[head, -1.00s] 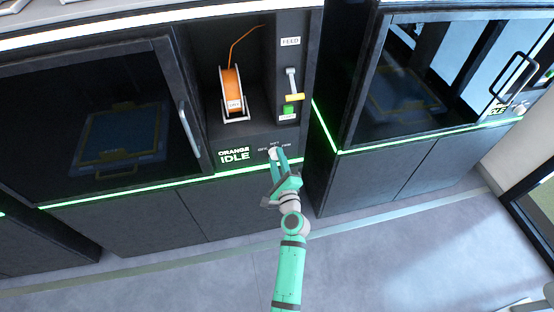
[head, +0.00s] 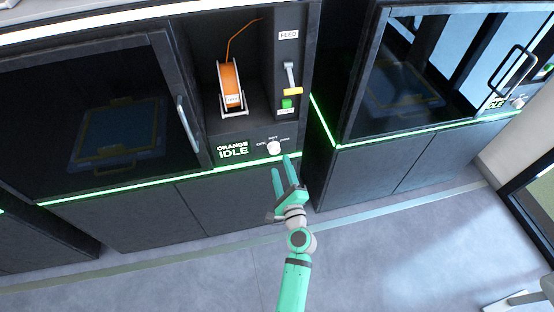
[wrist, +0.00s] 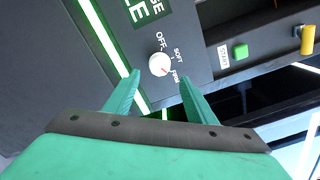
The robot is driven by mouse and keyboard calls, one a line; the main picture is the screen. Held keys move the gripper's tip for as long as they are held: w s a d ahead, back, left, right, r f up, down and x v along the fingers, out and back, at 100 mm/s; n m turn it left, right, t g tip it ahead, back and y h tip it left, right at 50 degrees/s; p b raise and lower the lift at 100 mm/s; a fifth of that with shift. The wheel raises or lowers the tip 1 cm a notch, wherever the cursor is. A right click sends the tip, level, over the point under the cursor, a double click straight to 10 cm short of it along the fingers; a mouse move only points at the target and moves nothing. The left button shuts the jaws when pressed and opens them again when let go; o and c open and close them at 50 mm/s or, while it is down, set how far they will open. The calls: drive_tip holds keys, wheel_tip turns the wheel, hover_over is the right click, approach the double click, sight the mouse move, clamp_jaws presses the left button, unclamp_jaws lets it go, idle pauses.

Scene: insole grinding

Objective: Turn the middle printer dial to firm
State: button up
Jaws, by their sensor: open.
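The middle printer's dial (head: 274,147) is a white round knob on the dark front panel, right of the ORANGE IDLE display (head: 233,149). Labels OFF, SOFT and FIRM stand around it. In the wrist view the dial (wrist: 159,64) shows a small red mark on its lower right, pointing toward the FIRM label (wrist: 174,77). My gripper (head: 279,165) is open and empty, just below and in front of the dial. In the wrist view its green fingers (wrist: 159,76) lie on either side below the knob, apart from it.
A second printer (head: 410,130) stands at the right, a dark door with a handle (head: 187,124) at the left. The floor in front is clear.

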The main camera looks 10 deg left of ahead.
drive_tip(key=v, duration=0.3)
drive_tip(key=shift+s+d, duration=0.25)
drive_tip(key=shift+d, duration=0.1)
drive_tip(key=shift+d, duration=0.1)
drive_tip(key=s+d+f+n+g+h, duration=0.1)
drive_tip(key=s+d+f+n+h, duration=0.2)
drive_tip(key=s, duration=0.7)
drive_tip(key=s+f+n+g+h, duration=0.15)
drive_tip(key=s+f+n, duration=0.25)
drive_tip(key=s, duration=0.6)
drive_tip(key=s+r+n+h, duration=0.1)
drive_tip(key=s+r+n, duration=0.4)
drive_tip(key=s, duration=0.4)
drive_tip(key=s+r+n, duration=0.6)
drive_tip(key=s+n, duration=0.2)
drive_tip(key=s, duration=0.1)
drive_tip(key=shift+s+r+t+h, duration=0.25)
drive_tip(key=shift+s+t+h, duration=0.1)
drive_tip(key=shift+t, duration=0.1)
